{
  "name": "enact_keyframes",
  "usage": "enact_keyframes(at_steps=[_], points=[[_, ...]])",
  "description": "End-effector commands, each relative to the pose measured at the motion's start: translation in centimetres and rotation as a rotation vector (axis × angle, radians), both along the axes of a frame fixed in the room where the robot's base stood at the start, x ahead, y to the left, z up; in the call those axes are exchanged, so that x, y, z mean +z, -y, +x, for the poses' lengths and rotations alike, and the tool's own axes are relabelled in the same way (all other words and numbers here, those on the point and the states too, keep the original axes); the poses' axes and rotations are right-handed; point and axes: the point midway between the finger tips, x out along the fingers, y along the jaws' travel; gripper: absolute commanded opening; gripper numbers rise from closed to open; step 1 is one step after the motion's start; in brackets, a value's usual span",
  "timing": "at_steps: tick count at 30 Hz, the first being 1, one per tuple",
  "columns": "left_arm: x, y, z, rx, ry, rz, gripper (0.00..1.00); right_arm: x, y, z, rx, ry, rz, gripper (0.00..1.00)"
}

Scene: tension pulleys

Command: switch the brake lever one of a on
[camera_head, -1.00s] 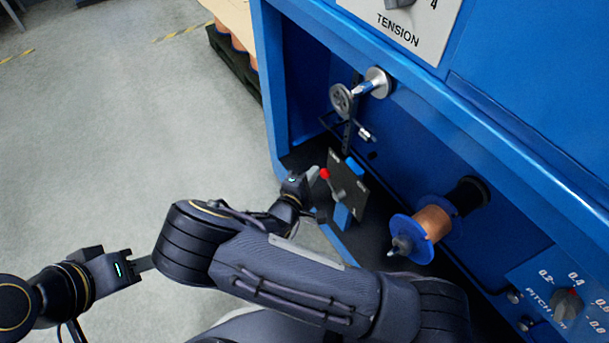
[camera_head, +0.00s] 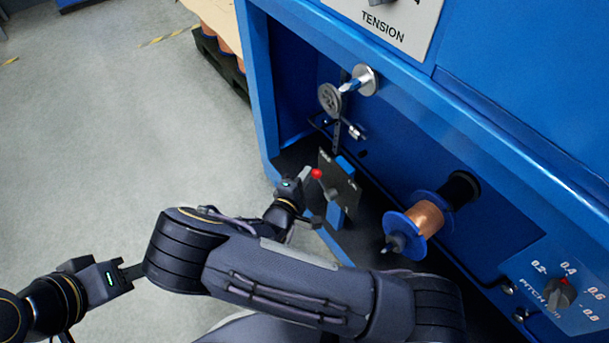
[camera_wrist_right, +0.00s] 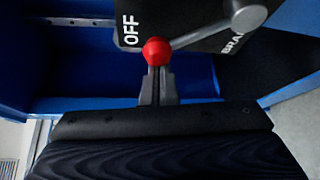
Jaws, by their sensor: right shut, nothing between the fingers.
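The brake lever has a red ball knob (camera_head: 316,174) on a grey rod and stands on a dark tilted plate (camera_head: 346,184) inside the blue machine. In the right wrist view the knob (camera_wrist_right: 157,51) sits close to the word OFF, and its rod runs to a grey hub (camera_wrist_right: 248,14) at upper right. My right gripper (camera_head: 308,174) is shut and empty, its fingertips (camera_wrist_right: 158,76) right at the knob; I cannot tell whether they touch.
A copper wire spool (camera_head: 426,218) with blue flanges sticks out right of the plate. A metal pulley (camera_head: 330,99) is above it. The machine's blue front frame (camera_head: 258,100) borders the recess. A pitch dial (camera_head: 560,292) is at lower right. The floor at left is clear.

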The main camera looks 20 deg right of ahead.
Motion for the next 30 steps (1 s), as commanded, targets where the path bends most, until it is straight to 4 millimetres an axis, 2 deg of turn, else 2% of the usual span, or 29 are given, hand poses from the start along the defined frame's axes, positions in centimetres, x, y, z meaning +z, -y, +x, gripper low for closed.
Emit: enact_keyframes(at_steps=[8,16,24,30], points=[[-0.5,0.0,0.0,0.0,0.0,0.0,0.36,0.4,0.4,-0.9,-0.003,0.101,0.034,0.0],[-0.9,0.0,0.0,0.0,0.0,0.0,0.36,1.3,1.1,-2.7,-0.005,0.305,0.108,0.0],[-1.0,0.0,0.0,0.0,0.0,0.0,0.36,1.6,1.8,-4.8,-0.004,0.296,0.107,0.0],[-1.4,0.0,0.0,0.0,0.0,0.0,0.36,1.4,2.3,-6.1,-0.002,0.429,0.154,0.0]])
